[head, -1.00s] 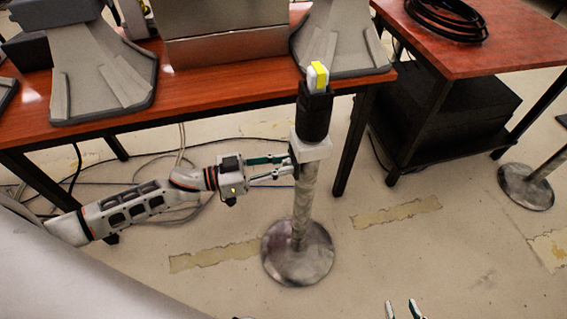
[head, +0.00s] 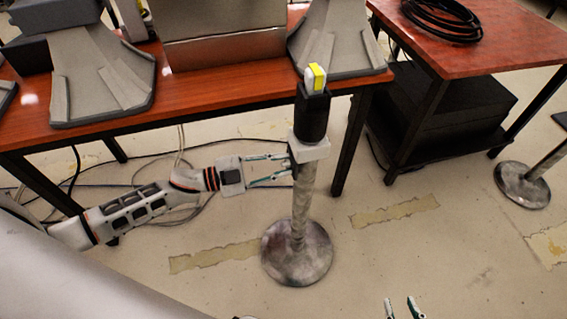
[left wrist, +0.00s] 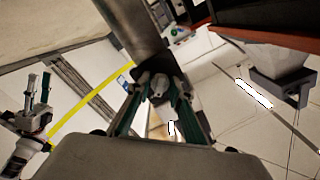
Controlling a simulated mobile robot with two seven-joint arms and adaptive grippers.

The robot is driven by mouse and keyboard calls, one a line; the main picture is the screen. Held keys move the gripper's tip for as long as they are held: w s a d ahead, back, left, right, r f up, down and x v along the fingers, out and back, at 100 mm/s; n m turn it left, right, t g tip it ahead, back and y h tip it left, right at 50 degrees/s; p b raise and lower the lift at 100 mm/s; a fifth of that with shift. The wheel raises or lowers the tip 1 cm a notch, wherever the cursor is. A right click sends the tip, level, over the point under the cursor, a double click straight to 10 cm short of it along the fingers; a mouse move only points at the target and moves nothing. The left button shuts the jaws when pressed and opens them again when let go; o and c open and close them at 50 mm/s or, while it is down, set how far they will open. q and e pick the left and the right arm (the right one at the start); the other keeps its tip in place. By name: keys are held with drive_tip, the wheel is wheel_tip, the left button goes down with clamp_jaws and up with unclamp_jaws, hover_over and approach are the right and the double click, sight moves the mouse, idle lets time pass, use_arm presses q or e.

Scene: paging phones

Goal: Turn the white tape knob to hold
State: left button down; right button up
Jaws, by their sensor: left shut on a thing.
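A metal stanchion post (head: 302,205) stands on a round base in front of the desk. It has a black head (head: 312,113), a white and yellow piece (head: 315,78) on top and a white collar (head: 311,152) below. My left gripper (head: 288,166) reaches the collar's left side. In the left wrist view its fingers (left wrist: 159,92) are shut on a small pale knob (left wrist: 160,84) beside the post; I take this as the white tape knob. The fingers partly hide it, and its setting cannot be read. My right gripper (head: 403,307) is open and empty at the bottom edge.
A brown desk (head: 215,98) with grey equipment stands behind the post. A second table (head: 490,48) with a coiled black cable (head: 442,18) is at the right. Another stanchion base (head: 522,186) stands at far right. Cables lie under the desk.

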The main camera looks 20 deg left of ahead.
use_arm(q)
drive_tip(key=shift+m, duration=0.4)
drive_tip(key=c, duration=2.2)
unclamp_jaws()
use_arm(e)
drive_tip(key=shift+r, duration=0.1)
use_arm(q)
drive_tip(key=shift+o, duration=0.2)
use_arm(e)
drive_tip(key=shift+w, duration=0.1)
use_arm(q)
drive_tip(key=v, duration=1.2)
